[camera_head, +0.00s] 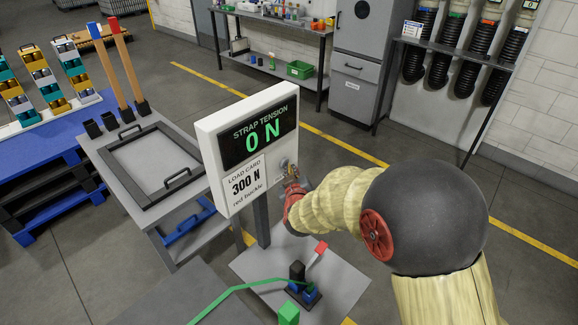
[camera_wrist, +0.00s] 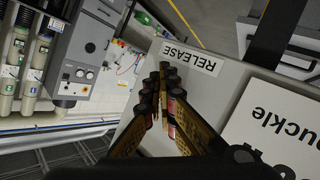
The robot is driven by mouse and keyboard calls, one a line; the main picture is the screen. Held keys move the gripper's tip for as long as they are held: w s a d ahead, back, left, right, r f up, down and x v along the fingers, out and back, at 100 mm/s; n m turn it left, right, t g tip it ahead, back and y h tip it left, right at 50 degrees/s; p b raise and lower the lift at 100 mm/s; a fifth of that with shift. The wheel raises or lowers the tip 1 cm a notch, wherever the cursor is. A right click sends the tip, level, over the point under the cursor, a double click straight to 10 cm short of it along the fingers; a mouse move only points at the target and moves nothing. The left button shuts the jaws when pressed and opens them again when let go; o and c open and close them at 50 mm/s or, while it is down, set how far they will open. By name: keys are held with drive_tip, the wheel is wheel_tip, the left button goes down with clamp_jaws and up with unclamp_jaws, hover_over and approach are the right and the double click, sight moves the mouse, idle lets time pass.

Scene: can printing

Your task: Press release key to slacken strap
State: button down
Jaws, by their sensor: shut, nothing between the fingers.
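The white display box (camera_head: 207,165) reads "STRAP TENSION 0 N" on its dark screen (camera_head: 258,134). A card below it says "LOAD CARD 300 N red buckle". In the wrist view, the fingertips (camera_wrist: 164,72) are beside the RELEASE label (camera_wrist: 191,58). The release key itself cannot be made out behind the fingers, so contact is unclear. A green strap (camera_head: 235,287) runs at the bottom to a green block (camera_head: 289,314), near a dark blue-black buckle with a red-tipped lever (camera_head: 320,248).
A grey table with a framed tray (camera_head: 150,165) stands left of the box. A blue bench (camera_head: 50,150) with colored racks is farther left. Shelves and a grey cabinet (camera_head: 362,95) stand at the back. The floor right of my arm is clear.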

drive_tip(key=shift+r, duration=0.1)
drive_tip(key=shift+s+d+b, duration=0.3)
drive_tip(key=shift+s+d, duration=0.5)
drive_tip(key=shift+d, duration=0.2)
drive_tip(key=s+d, duration=0.1)
drive_tip(key=d, duration=0.1)
drive_tip(key=s+d+b, duration=0.1)
drive_tip(key=s+d, duration=0.1)
idle(0.9)
